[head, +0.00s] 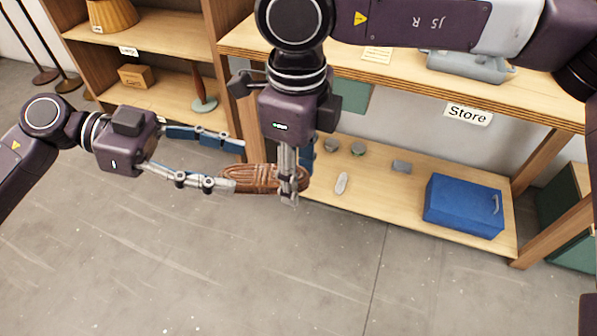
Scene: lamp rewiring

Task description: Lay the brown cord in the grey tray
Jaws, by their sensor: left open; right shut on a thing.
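The brown cord (262,179) is a bundled coil held in the air above the grey floor in the head view. My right gripper (290,198) points down and is shut on the right end of the coil. My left gripper (238,165) comes in from the left with its fingers spread wide. Its lower fingertip is at the coil's left end; I cannot tell whether it touches. A grey object (468,68) lies on the bench top, partly behind my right arm; I cannot tell whether it is the grey tray.
The bench (400,85) has a "Store" label (468,114) on its edge. Its lower shelf (390,215) holds a blue box (463,206) and several small grey items. A shelf unit at left holds a wooden box (136,76) and a lampshade (112,14). The foreground floor is clear.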

